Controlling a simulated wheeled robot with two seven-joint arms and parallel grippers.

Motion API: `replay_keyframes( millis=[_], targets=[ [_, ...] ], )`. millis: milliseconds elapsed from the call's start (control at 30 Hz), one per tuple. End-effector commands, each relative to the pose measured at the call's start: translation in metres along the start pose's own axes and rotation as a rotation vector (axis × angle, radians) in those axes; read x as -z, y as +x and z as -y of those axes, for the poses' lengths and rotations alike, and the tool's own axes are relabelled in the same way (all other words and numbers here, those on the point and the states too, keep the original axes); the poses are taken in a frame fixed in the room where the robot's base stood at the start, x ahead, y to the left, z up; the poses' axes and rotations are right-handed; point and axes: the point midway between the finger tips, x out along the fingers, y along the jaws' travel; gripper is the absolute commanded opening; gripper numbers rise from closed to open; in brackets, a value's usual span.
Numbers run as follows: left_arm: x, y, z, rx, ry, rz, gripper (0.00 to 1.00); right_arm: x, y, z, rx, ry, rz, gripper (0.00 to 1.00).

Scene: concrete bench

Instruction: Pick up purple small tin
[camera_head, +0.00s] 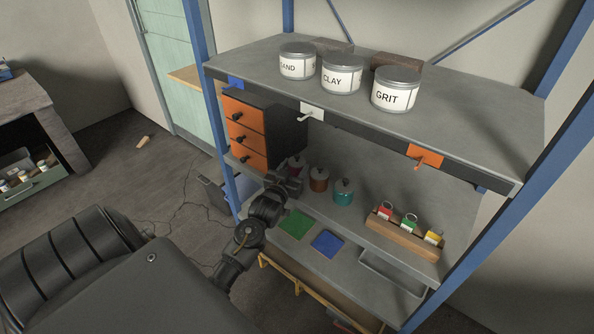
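The purple small tin (297,163) stands at the left end of a short row of lidded tins on the lower shelf; its lower part is hidden by my gripper. An orange-brown tin (319,181) and a teal tin (343,194) stand to its right. My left gripper (292,178) is at the shelf, just in front of the purple tin and overlapping it in the picture. The fingers are small and dark, so I cannot tell whether they are open, shut or touching the tin. My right gripper is not in view.
An orange drawer unit (244,129) stands left of the tins. A green mat (297,223) and a blue mat (327,243) lie in front. A wooden holder (401,236) with colored tags is at right. The upper shelf (468,106) carries labelled cans (396,90) and overhangs the tins.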

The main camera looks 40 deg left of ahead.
Motion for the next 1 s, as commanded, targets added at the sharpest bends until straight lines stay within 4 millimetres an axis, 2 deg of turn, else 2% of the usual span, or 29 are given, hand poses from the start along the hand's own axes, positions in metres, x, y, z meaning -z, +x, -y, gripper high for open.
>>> replay_keyframes(
  millis=[33, 100, 367, 467, 667, 800, 1000],
  targets=[
    [0.0, 0.0, 0.0, 0.0, 0.0, 0.001, 0.34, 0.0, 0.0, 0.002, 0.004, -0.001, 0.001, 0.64],
    [0.0, 0.0, 0.0, 0.0, 0.0, 0.001, 0.25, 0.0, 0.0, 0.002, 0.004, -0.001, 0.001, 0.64],
    [0.004, 0.0, 0.0, 0.0, 0.0, -0.002, 0.25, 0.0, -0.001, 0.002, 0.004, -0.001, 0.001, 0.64],
    [0.016, 0.0, 0.0, -0.001, 0.0, -0.004, 0.25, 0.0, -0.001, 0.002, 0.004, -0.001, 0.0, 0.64],
    [0.056, 0.0, 0.0, -0.001, 0.0, -0.006, 0.25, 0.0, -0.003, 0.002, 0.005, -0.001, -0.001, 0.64],
    [0.081, 0.0, 0.0, 0.0, 0.0, -0.006, 0.25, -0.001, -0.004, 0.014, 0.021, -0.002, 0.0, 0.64],
    [0.099, 0.0, 0.0, 0.0, 0.0, -0.003, 0.25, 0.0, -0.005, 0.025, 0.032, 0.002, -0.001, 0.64]
  ],
)
